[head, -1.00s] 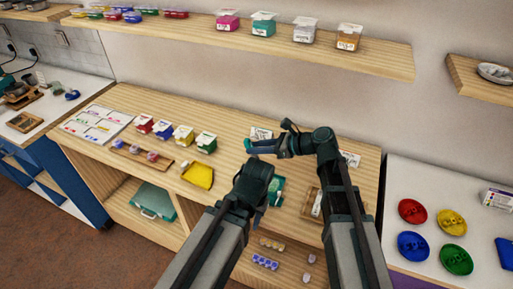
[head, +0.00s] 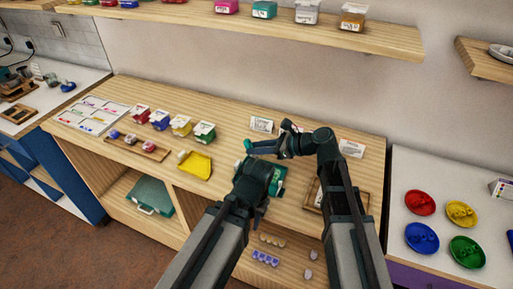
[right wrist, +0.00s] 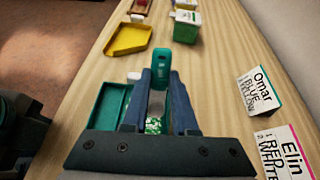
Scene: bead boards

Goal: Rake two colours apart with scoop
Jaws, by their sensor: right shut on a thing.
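My right gripper (head: 262,146) is above the wooden counter, and it also shows in the right wrist view (right wrist: 158,78). It is shut on a teal piece with a hole, which looks like the scoop's handle (right wrist: 157,60). Green and white beads (right wrist: 154,125) show between the fingers; I cannot tell what they lie in. A green tray (right wrist: 108,106) lies beside the gripper; in the head view it (head: 279,181) is partly hidden behind my left arm. My left gripper (head: 260,178) is near that tray, its fingers hidden. A yellow tray (head: 196,165) lies further left, also in the wrist view (right wrist: 130,38).
Several coloured boxes (head: 181,125) stand behind a wooden strip (head: 138,148) with small jars. Name cards (head: 262,124) stand at the back, one more (head: 351,148) to the right. A wooden tray (head: 363,202) is right of my arms. Coloured dishes (head: 420,202) lie on the right-hand table.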

